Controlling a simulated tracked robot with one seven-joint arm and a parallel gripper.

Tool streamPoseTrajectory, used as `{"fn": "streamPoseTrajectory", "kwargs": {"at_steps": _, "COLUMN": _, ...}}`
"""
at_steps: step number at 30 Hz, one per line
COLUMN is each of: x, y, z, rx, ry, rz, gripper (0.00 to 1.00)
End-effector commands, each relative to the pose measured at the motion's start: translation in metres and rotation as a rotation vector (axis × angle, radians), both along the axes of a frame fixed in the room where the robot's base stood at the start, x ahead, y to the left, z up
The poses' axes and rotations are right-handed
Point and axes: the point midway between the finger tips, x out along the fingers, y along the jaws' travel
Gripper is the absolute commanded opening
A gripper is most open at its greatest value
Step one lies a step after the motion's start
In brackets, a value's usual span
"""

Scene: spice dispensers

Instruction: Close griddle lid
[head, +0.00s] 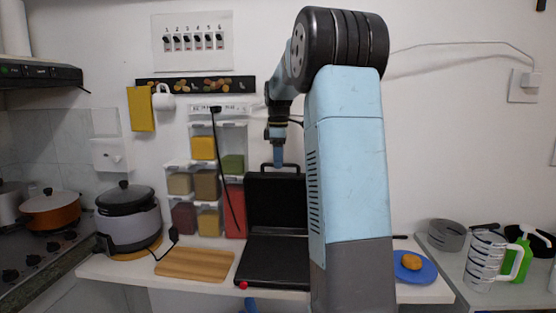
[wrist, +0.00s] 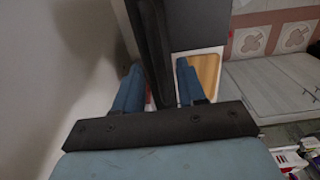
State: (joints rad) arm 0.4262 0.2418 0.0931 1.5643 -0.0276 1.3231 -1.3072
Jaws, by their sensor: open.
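The black griddle stands open on the white counter. Its lid (head: 274,205) is raised upright near the wall, with a handle along its top edge. The griddle's flat base (head: 270,262) lies in front, its right side hidden by my arm. My gripper (head: 279,158) is above the lid's top edge, at the handle, pointing down. In the wrist view my gripper (wrist: 158,68) has its two blue fingers apart, with the dark edge of the lid (wrist: 150,35) running between them. I cannot tell whether either finger touches it.
A wooden cutting board (head: 196,264) lies left of the griddle, beside a rice cooker (head: 128,212). Spice dispensers (head: 206,185) hang on the wall to the left, with a dark cable in front. A blue plate (head: 415,275) with an orange item sits right of my arm.

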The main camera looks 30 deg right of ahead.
Motion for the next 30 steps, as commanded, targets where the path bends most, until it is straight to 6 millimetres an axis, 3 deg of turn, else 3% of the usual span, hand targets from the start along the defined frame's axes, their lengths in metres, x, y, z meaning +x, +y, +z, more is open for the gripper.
{"fn": "streamPoseTrajectory", "kwargs": {"at_steps": 9, "x": 0.0001, "y": -0.0001, "z": -0.0013, "rx": -0.001, "ry": -0.001, "rz": 0.000, "gripper": 0.38}}
{"fn": "streamPoseTrajectory", "kwargs": {"at_steps": 21, "x": 0.0001, "y": 0.0002, "z": -0.0010, "rx": -0.001, "ry": -0.001, "rz": 0.000, "gripper": 0.00}}
{"fn": "streamPoseTrajectory", "kwargs": {"at_steps": 30, "x": 0.0002, "y": 0.0005, "z": -0.0010, "rx": -0.001, "ry": -0.001, "rz": 0.000, "gripper": 0.00}}
